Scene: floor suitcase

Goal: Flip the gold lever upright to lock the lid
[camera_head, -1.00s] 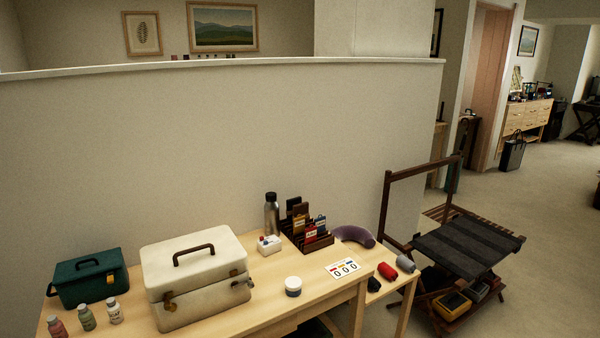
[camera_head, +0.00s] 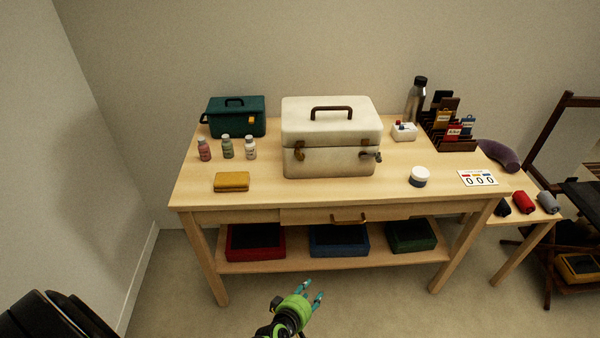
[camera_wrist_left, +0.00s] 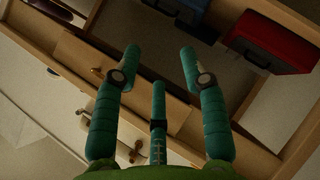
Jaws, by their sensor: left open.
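A cream case (camera_head: 330,122) with a brown top handle stands on the wooden table, its lid down. A teal box (camera_head: 237,118) at the left also has a small gold catch (camera_head: 251,120). My left gripper (camera_head: 313,291) is open and empty, low in front of the table and well apart from the case. Its spread teal fingers show in the left wrist view (camera_wrist_left: 158,60). My right gripper is out of view.
The table's front edge and drawer handle (camera_head: 348,218) lie between my left gripper and the case. Bins (camera_head: 338,241) sit on the lower shelf.

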